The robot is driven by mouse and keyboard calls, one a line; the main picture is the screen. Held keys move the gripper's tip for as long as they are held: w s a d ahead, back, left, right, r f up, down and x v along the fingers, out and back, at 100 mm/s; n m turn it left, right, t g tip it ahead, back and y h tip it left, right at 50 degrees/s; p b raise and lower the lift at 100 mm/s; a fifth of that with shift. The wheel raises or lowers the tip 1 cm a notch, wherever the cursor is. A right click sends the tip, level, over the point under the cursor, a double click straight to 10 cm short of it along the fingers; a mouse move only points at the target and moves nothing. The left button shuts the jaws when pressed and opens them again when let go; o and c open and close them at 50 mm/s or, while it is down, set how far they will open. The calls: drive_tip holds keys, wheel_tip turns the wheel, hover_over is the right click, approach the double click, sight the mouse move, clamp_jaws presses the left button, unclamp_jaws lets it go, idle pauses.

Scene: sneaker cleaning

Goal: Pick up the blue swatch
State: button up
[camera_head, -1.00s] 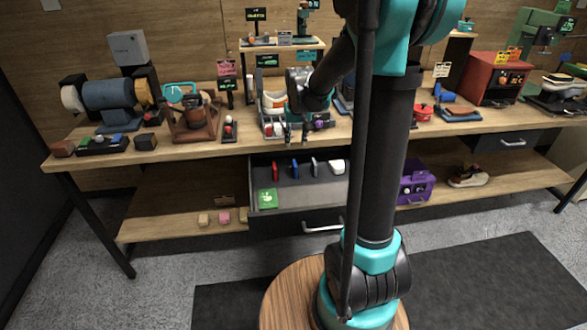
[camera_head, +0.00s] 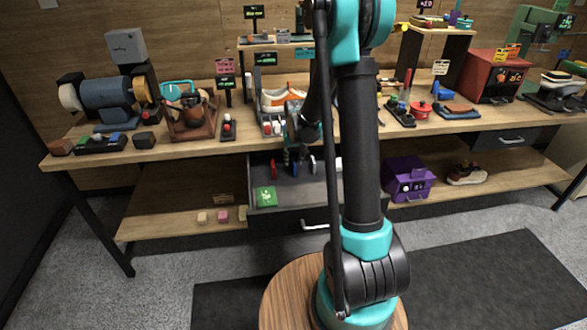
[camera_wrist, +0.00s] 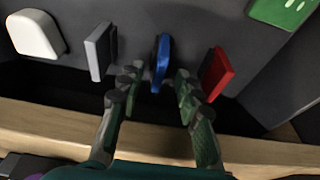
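The blue swatch (camera_wrist: 161,62) stands upright in the open drawer, between a grey swatch (camera_wrist: 101,51) and a red swatch (camera_wrist: 217,74) in the wrist view. My gripper (camera_wrist: 158,84) is open, with one finger on each side of the blue swatch's line. Gaps show between the fingers and the swatch, so it is not gripped. In the head view my gripper (camera_head: 297,160) reaches down over the drawer (camera_head: 290,200) from the bench edge. The gripper largely covers the blue swatch there.
A white piece (camera_wrist: 35,34) and a green card (camera_wrist: 283,10) also lie in the drawer. The wooden bench edge (camera_wrist: 60,123) runs close beneath my fingers in the wrist view. A purple box (camera_head: 407,180) stands right of the drawer on the lower shelf.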

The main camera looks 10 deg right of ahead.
drive_tip(key=shift+x, duration=1.2)
clamp_jaws()
